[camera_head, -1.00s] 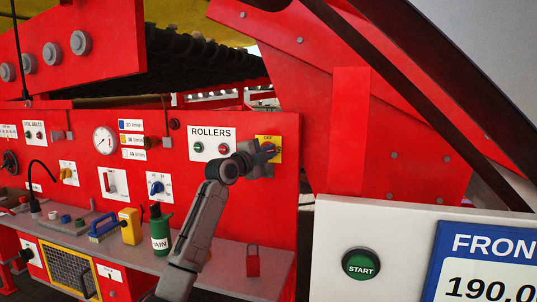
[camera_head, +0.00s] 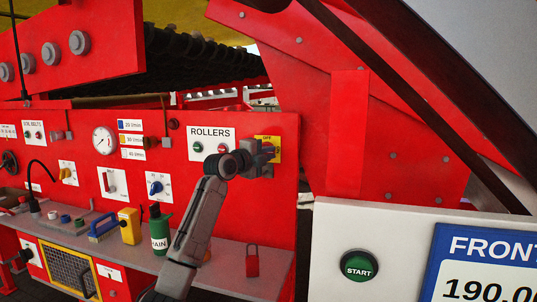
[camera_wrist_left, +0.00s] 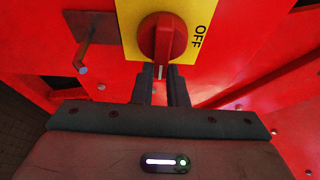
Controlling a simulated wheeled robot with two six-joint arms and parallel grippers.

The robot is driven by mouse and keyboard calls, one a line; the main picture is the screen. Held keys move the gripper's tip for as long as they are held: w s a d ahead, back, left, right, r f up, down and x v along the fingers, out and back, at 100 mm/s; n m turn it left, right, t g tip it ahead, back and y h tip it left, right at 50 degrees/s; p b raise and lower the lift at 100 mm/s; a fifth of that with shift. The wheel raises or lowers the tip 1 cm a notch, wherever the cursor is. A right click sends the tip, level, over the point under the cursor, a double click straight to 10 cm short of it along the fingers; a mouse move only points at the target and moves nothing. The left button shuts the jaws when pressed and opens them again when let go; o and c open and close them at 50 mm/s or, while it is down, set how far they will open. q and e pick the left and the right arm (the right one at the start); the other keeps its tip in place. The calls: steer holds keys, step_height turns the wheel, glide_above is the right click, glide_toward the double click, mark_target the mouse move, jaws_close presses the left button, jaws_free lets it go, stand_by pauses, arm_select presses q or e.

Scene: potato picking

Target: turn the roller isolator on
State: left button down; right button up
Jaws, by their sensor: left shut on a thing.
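The roller isolator is a yellow plate (camera_head: 276,140) marked OFF, right of the ROLLERS sign on the red panel. Its red rotary knob (camera_wrist_left: 160,38) shows in the left wrist view, with a small white mark at the lower end of its grip. The word OFF stands right of the knob there, turned sideways. My left gripper (camera_head: 268,154) is at the isolator and covers the knob in the head view. Its two dark fingers (camera_wrist_left: 160,82) are shut on the knob's grip in the left wrist view. My right gripper is not in view.
The ROLLERS sign (camera_head: 211,134) has a green and a red button. A metal peg (camera_wrist_left: 84,55) sticks out beside the plate. A red padlock (camera_head: 252,262) and a green bottle (camera_head: 161,232) stand on the grey shelf (camera_head: 225,262) below. A white console (camera_head: 330,240) stands at right.

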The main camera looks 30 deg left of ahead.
arm_select(q)
steer(key=c, duration=1.4)
jaws_free()
steer(key=shift+a+r, duration=0.1)
steer(key=shift+a, duration=0.1)
steer(key=shift+c, duration=0.2)
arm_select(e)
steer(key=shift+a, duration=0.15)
arm_select(q)
steer(key=shift+w+f, duration=0.1)
steer(key=shift+f, duration=0.1)
